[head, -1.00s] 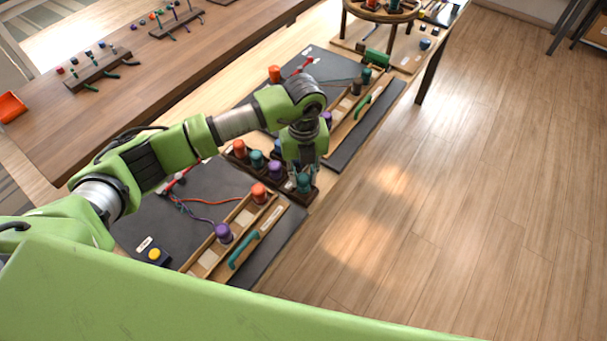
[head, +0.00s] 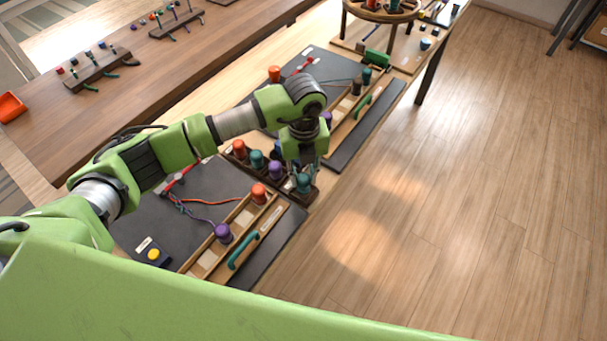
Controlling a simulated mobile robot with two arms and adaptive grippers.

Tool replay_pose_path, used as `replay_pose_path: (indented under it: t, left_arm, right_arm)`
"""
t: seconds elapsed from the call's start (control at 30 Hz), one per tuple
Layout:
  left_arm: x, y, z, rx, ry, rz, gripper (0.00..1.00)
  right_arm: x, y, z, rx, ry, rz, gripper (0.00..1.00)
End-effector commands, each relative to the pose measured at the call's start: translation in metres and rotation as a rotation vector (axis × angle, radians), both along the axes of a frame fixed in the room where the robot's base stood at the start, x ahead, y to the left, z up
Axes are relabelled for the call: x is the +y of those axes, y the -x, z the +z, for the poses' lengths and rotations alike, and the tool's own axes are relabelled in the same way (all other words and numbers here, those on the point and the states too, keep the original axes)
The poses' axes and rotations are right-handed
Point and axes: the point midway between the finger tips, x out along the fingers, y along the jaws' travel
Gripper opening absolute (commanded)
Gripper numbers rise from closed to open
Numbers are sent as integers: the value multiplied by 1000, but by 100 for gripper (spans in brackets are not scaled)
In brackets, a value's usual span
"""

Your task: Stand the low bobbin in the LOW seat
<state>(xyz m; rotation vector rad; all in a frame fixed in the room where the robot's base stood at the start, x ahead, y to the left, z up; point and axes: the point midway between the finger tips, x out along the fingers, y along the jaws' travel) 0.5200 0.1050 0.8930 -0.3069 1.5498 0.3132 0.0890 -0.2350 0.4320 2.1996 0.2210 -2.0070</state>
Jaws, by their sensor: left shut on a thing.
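My left gripper (head: 304,170) points down over the dark rack between the two mats. It is shut on a teal bobbin (head: 303,184) at the rack's right end, and the fingers partly hide it. I cannot tell whether this bobbin rests in the rack or is just above it. The near wooden tray (head: 206,262) holds an orange bobbin (head: 259,194) at its far end and a purple bobbin (head: 222,233) nearer, with pale empty places between and below them. I cannot read which seat is marked LOW. My right gripper is out of view.
The dark rack also holds an orange bobbin (head: 239,149), another teal bobbin (head: 257,159) and a purple bobbin (head: 275,169). Cords lie on the near black mat (head: 150,205), by a yellow button (head: 154,254). A teal handle (head: 243,251) fronts the tray. Floor at right is clear.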

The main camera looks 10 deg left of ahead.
Motion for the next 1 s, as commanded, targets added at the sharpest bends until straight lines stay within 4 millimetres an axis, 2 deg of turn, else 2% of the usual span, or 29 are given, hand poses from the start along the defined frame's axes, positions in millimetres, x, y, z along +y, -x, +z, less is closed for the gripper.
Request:
replay_pose_path:
  t: [1.0]
  left_arm:
    - [0,0,-14,-1,-1,0,2]
  right_arm:
    - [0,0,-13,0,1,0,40]
